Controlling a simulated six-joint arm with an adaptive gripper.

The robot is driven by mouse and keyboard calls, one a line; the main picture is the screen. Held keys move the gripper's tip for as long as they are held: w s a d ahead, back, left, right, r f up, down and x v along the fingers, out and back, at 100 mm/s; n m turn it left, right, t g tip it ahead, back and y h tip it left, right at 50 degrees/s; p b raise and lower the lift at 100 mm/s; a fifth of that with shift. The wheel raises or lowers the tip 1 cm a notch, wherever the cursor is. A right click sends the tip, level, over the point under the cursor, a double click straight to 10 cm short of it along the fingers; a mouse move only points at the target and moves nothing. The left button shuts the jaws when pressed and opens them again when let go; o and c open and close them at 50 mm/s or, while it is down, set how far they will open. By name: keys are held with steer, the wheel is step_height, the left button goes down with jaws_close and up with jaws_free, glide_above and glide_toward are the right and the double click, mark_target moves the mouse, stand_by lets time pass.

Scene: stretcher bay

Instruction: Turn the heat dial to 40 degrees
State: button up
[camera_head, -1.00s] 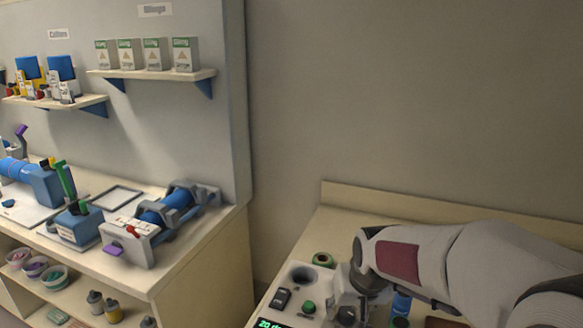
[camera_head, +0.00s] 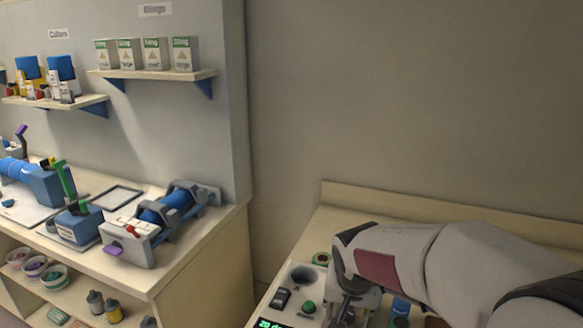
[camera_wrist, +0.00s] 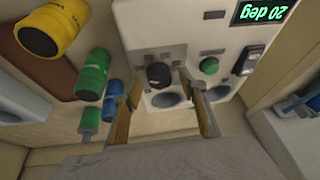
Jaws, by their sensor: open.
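The heat dial is a black knob (camera_wrist: 159,76) on a white device panel (camera_wrist: 205,25), seen in the wrist view. The green display (camera_wrist: 262,12) reads "20 deg" and appears upside down there. My gripper (camera_wrist: 165,93) is open, with its two fingers apart on either side of the knob as seen from the wrist. I cannot tell whether either finger touches it. In the head view my gripper (camera_head: 348,308) is over the device at the bottom, and it hides the knob. The display (camera_head: 272,323) also shows at the lower edge.
A green button (camera_wrist: 209,66) and a rocker switch (camera_wrist: 248,59) sit beside the knob. Yellow (camera_wrist: 52,28), green (camera_wrist: 92,73) and blue (camera_wrist: 115,86) bottles stand close by. A bench with blue apparatus (camera_head: 170,208) is at the left.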

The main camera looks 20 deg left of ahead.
steer(key=shift+a+m+h, duration=0.15)
steer(key=shift+m+h, duration=0.55)
steer(key=shift+m, duration=1.1)
steer(key=v, duration=0.8)
steer(key=w+a+r+n+t+y, duration=0.3)
steer(key=w+a+r, duration=0.3)
steer(key=a+r, duration=0.2)
steer(key=w+a+r+n+t+y, duration=0.4)
steer(key=w+a+r+n+y, duration=0.1)
steer(key=r, duration=0.6)
steer(key=shift+w+a+n, duration=0.5)
steer(key=shift+w+a, duration=0.15)
steer(key=shift+a, duration=0.7)
steer(key=shift+r, duration=0.1)
